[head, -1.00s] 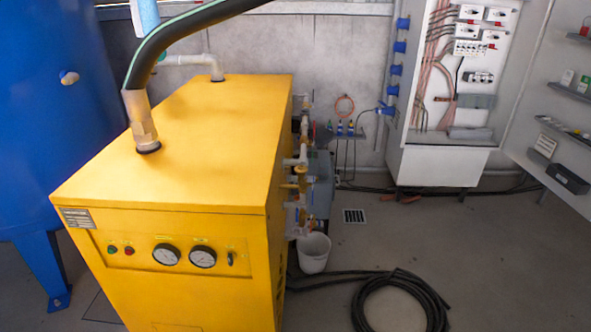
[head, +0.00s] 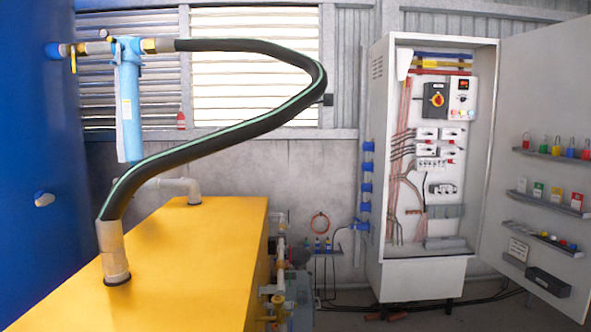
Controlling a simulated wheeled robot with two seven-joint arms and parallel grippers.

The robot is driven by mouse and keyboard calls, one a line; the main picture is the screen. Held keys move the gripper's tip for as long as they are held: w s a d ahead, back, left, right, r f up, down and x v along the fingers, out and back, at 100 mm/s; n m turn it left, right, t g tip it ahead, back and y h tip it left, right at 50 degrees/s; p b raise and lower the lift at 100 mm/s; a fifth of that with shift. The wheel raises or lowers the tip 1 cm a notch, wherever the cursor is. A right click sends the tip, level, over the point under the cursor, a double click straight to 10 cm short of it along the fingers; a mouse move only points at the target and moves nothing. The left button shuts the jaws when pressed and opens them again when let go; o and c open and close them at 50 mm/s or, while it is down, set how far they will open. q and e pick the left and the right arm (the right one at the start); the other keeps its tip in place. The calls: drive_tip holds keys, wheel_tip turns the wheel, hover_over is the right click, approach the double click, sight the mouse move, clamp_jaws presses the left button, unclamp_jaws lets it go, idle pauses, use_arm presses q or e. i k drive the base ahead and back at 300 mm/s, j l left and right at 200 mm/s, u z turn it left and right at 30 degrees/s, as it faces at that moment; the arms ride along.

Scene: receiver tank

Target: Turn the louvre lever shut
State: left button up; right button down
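Two louvre panels are set in the back wall. The right louvre (head: 225,110) has bright slats with light showing between them; the left louvre (head: 95,98) looks darker. A small dark piece (head: 327,99) sits on the frame at the right louvre's right edge; it may be the lever, but it is too small to tell its position. A black hose with a green stripe (head: 240,134) crosses in front of the right louvre. Neither of my grippers is in view.
A yellow machine (head: 190,250) fills the lower left, beside a blue tank (head: 35,170). A blue filter (head: 129,100) hangs on piping before the left louvre. An open electrical cabinet (head: 415,279) stands at right, its door (head: 550,90) swung out.

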sight(319, 102)
drive_tip(key=i+l+z, duration=0.2)
drive_tip(key=i+z, duration=0.6)
drive_tip(key=i, duration=0.25)
drive_tip(key=i+z, duration=0.5)
drive_tip(key=i, duration=1.45)
drive_tip(key=i+j+u, duration=0.1)
drive_tip(key=i+u, duration=0.3)
drive_tip(key=i, duration=0.2)
drive_tip(key=i+l+u, duration=0.1)
drive_tip(key=i+u, duration=0.3)
drive_tip(key=i, duration=0.2)
drive_tip(key=i+l+u, duration=0.25)
drive_tip(key=i+u, duration=0.15)
drive_tip(key=i, duration=0.2)
